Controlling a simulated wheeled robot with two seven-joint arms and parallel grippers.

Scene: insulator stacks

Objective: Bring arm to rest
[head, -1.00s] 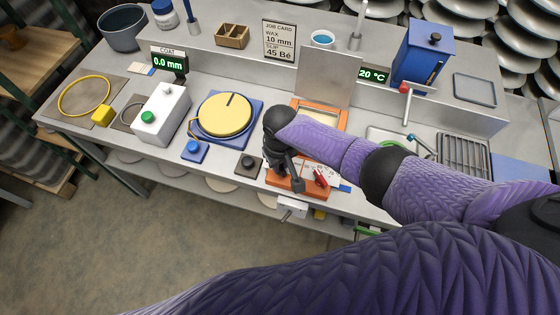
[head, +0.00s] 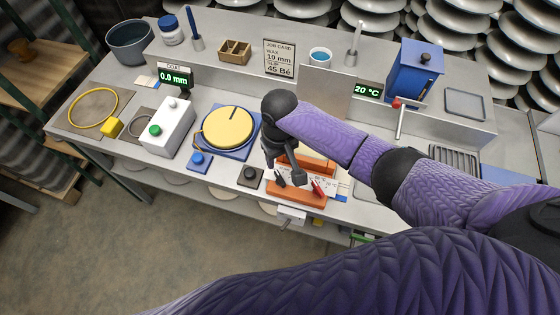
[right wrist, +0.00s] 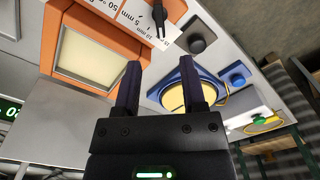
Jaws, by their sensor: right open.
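My right arm (head: 325,137) reaches in from the right over the bench (head: 140,95). Its gripper (head: 286,174) is above the orange-framed unit (head: 297,194) at the bench's front, partly hiding it. In the right wrist view the two dark fingers (right wrist: 160,88) are apart with nothing between them. Beyond them lie an orange-framed pale panel (right wrist: 86,58) and a yellow disc on a blue base (right wrist: 190,92). Whether the gripper touches anything below is hard to tell. My left gripper is not in view.
A yellow disc on a blue base (head: 227,128), a black button (head: 250,176) and a blue button (head: 197,160) lie left of the gripper. An upright grey plate (head: 325,90) and a blue box (head: 415,72) stand behind the arm. Open floor lies front left.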

